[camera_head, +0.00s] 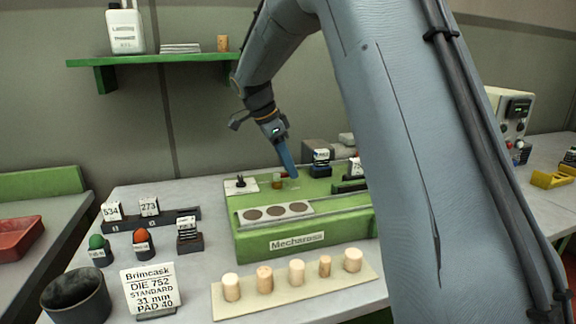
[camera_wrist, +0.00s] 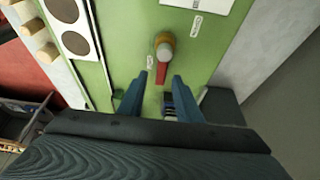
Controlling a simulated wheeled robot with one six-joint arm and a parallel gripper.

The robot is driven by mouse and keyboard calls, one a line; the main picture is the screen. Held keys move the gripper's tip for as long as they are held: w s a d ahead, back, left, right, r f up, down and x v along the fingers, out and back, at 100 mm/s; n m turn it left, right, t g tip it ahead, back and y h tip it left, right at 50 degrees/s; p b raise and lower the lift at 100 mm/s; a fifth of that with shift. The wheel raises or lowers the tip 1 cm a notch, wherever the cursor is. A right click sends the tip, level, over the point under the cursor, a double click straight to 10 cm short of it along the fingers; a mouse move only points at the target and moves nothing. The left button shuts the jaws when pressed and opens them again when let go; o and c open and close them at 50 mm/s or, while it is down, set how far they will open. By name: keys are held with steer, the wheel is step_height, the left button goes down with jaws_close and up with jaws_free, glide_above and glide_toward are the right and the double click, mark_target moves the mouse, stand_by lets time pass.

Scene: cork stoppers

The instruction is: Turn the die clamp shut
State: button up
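The die clamp (camera_wrist: 164,46) is a round orange-brown knob with a pale top and a red lever (camera_wrist: 162,73), set on the green machine top in the wrist view. The lever points towards my gripper (camera_wrist: 161,84). My two blue fingers are apart, one on each side of the lever's end; I cannot tell whether either touches it. In the head view, the clamp (camera_head: 277,181) is small, just left of my gripper (camera_head: 292,174), which points down over the machine. Two small white labels sit beside the knob, too blurred to read.
Several corks stand on a strip (camera_head: 300,296) in front. A sign (camera_head: 150,287), a dark cup (camera_head: 77,297) and numbered blocks (camera_head: 150,220) stand left. Dark blocks (camera_head: 320,170) stand behind the machine.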

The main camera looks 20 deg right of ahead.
mark_target(278, 174)
steer(key=shift+r, duration=0.1)
steer(key=v, duration=0.7)
steer(key=shift+a+r+b, duration=0.2)
steer(key=shift+r+b, duration=0.05)
steer(key=shift+b, duration=0.15)
